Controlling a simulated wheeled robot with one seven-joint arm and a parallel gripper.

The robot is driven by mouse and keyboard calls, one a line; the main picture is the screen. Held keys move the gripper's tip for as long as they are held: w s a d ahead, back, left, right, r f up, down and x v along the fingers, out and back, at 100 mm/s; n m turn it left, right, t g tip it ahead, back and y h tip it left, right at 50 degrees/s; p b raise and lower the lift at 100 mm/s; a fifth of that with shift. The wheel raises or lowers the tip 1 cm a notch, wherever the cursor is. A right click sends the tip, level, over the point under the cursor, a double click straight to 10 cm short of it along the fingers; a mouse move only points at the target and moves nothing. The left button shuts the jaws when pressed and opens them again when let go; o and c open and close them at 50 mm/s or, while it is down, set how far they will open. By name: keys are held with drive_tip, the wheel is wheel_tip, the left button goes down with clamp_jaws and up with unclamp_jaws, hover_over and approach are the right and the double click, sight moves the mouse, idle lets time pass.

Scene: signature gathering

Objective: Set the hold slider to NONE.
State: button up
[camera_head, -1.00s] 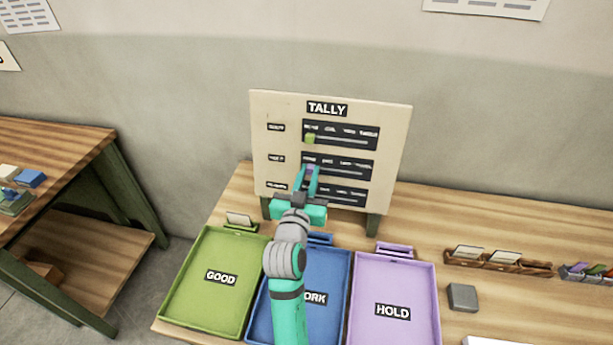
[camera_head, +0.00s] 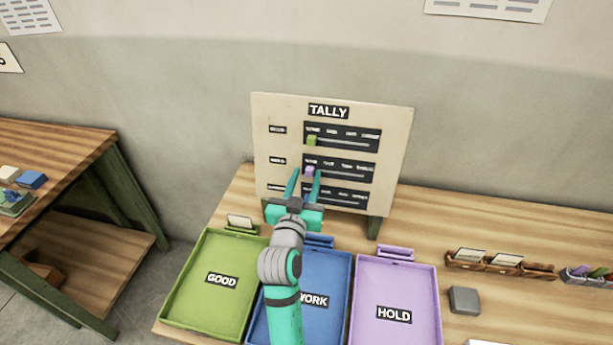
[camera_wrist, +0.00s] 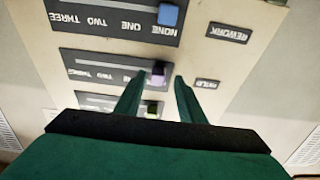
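The tally board (camera_head: 395,130) stands upright at the back of the table with three slider rows. The purple hold slider (camera_head: 309,171) is in the middle row, at the left end under the NONE label. My gripper (camera_head: 304,178) is open and empty just in front of the board. In the wrist view its fingertips (camera_wrist: 158,78) are apart, beside and below the purple slider.
The green slider (camera_head: 311,141) is above and the blue slider (camera_wrist: 168,14) is in the REWORK row, both at the NONE end. Green (camera_head: 190,318), blue (camera_head: 341,310) and purple (camera_head: 430,300) trays lie in front of the board.

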drive_tip(key=v, duration=0.9)
drive_tip(key=shift+s, duration=0.35)
drive_tip(key=shift+s+a, duration=0.1)
drive_tip(key=shift+a, duration=0.1)
